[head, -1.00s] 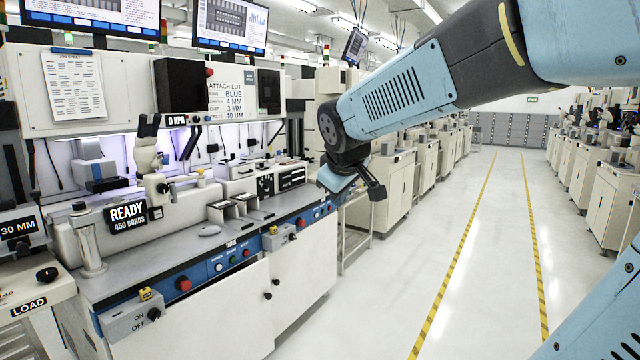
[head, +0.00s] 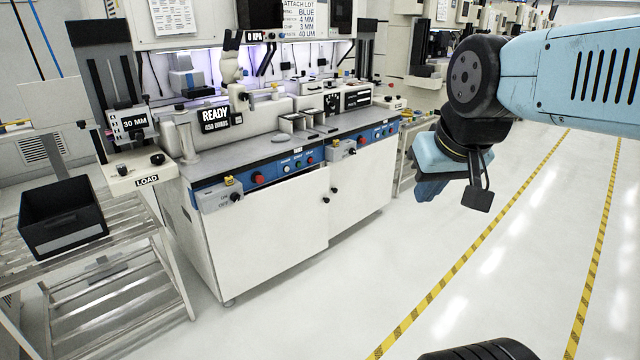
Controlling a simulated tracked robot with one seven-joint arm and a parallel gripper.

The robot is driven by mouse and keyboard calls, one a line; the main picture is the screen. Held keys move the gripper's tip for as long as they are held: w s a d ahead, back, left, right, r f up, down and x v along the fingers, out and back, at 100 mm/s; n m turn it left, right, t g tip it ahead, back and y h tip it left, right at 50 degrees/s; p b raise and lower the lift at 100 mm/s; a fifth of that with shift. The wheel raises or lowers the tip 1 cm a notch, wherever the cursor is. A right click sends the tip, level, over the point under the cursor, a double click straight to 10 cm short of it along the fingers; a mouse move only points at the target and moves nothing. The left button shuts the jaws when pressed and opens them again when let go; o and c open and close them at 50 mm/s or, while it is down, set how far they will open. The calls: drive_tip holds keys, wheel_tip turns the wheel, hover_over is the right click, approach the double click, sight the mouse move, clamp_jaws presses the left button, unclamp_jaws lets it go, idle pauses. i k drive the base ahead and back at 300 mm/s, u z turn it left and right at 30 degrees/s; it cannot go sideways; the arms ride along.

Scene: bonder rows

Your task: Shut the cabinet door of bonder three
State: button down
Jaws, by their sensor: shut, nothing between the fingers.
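A bonder (head: 280,150) with a READY sign stands left of centre; I see no number three on it. Its lower cabinet has two white doors with dark knobs. The left door (head: 265,240) looks slightly ajar, its knob edge standing a little proud of the right door (head: 360,190). The size of the gap is hard to tell. My gripper (head: 430,190) hangs to the right of the cabinet, over the aisle, apart from both doors. It is shut and empty; its fingertips are small and partly hard to make out.
A slatted rack (head: 150,290) with a black bin (head: 62,217) stands at the left of the bonder. White floor (head: 310,315) lies open before the doors. Yellow-striped lines (head: 480,240) run along the aisle at the right. More machines stand behind.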

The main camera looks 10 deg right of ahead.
sight(253, 239)
drive_tip(key=u, duration=0.25)
drive_tip(key=i, duration=1.3)
drive_tip(key=z, duration=0.3)
